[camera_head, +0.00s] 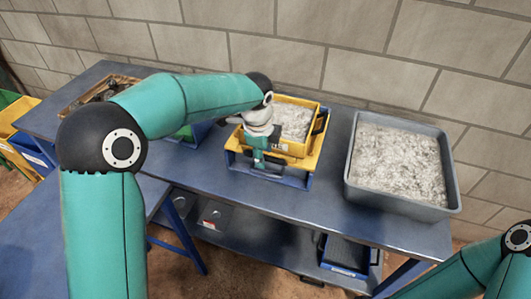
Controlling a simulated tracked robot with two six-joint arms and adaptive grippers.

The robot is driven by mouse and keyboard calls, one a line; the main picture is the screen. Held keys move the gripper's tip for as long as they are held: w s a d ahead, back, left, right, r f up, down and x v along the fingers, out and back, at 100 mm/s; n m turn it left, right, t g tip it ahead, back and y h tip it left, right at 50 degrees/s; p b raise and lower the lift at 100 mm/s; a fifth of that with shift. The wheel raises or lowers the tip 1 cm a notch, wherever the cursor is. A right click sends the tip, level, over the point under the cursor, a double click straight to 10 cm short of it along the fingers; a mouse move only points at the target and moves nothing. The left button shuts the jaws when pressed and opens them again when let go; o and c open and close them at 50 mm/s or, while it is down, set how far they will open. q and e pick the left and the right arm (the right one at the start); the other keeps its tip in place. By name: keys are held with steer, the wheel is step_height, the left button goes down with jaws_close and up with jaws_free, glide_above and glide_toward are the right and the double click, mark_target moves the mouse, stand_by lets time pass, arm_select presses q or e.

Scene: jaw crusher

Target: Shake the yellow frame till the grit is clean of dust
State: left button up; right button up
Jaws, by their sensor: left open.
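The yellow frame (314,146) sits over a blue base on the blue workbench. Pale grey grit (293,121) lies inside it. A dark handle shows on its right side. My left arm reaches across from the left, and my left gripper (262,160) is at the frame's front left corner, open. I cannot tell whether its fingers touch the frame. The arm's wrist hides the frame's left side. My right arm shows at the lower right corner, but its gripper is out of the picture.
A large grey tray (452,190) full of pale grit stands to the right on the bench (330,215). A wooden tray (72,103) lies at the back left. Bins in yellow, green and blue stand at the far left. A block wall rises behind.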

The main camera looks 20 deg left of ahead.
arm_select(q)
step_height(320, 180, up, 12)
steer(key=s, duration=0.2)
steer(key=shift+s+f, duration=0.15)
